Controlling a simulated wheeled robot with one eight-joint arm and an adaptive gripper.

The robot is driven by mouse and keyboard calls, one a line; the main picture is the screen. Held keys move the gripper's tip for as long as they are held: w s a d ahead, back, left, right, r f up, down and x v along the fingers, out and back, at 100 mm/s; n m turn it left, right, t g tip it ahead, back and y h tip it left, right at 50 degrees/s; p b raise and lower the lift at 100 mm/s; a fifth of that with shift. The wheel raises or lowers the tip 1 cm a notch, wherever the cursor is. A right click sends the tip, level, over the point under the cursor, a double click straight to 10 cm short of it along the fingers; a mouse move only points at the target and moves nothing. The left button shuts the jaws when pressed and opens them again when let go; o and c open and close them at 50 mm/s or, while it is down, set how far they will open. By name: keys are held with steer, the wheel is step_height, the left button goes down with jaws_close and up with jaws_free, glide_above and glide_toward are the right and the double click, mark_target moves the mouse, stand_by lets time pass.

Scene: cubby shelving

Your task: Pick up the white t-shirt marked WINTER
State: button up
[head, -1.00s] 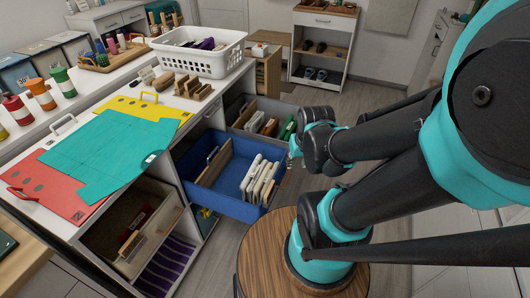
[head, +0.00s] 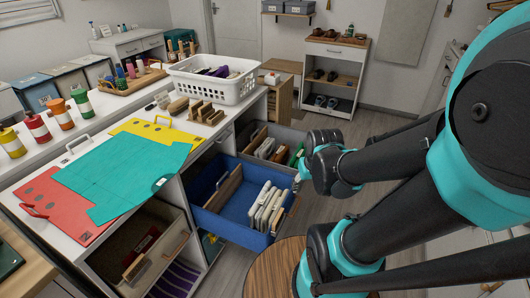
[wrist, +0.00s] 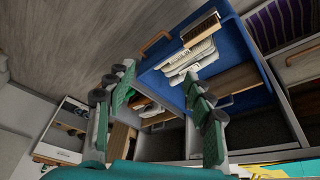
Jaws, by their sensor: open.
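Several white folded t-shirts (head: 266,206) stand on edge in a row in the open blue drawer (head: 222,226). The wrist view shows the white folded t-shirts (wrist: 188,60) with dark print on their edges. The print is too small to read, so I cannot tell which one is marked WINTER. My gripper (wrist: 158,76) is open and empty, its two green-padded fingers apart, with the blue drawer (wrist: 232,52) beyond them. In the head view the gripper is mostly hidden by the arm, near the drawer's right side. Nothing touches the shirts.
A grey drawer (head: 282,133) stands open behind the blue one. A white basket (head: 212,84), a turquoise shirt-shaped sheet (head: 125,170) and yellow and red boards lie on the counter. A round wooden top (head: 275,268) is in front.

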steer(key=w+a+r+n, duration=0.15)
steer(key=w+n, duration=0.25)
steer(key=w, duration=0.4)
steer(key=w+r+n, duration=0.2)
steer(key=w+n, duration=0.1)
steer(key=w, duration=0.6)
steer(key=n+h, duration=0.2)
steer(key=n, duration=2)
glide_above(265, 149)
steer(key=s+a, duration=0.1)
steer(key=a, duration=0.2)
step_height(265, 149, down, 18)
steer(key=x, duration=1.7)
steer(key=shift+s+d+f, duration=0.2)
steer(key=shift+s, duration=0.2)
steer(key=shift+c, duration=0.5)
steer(key=c, duration=0.8)
steer(key=shift+r, duration=0.15)
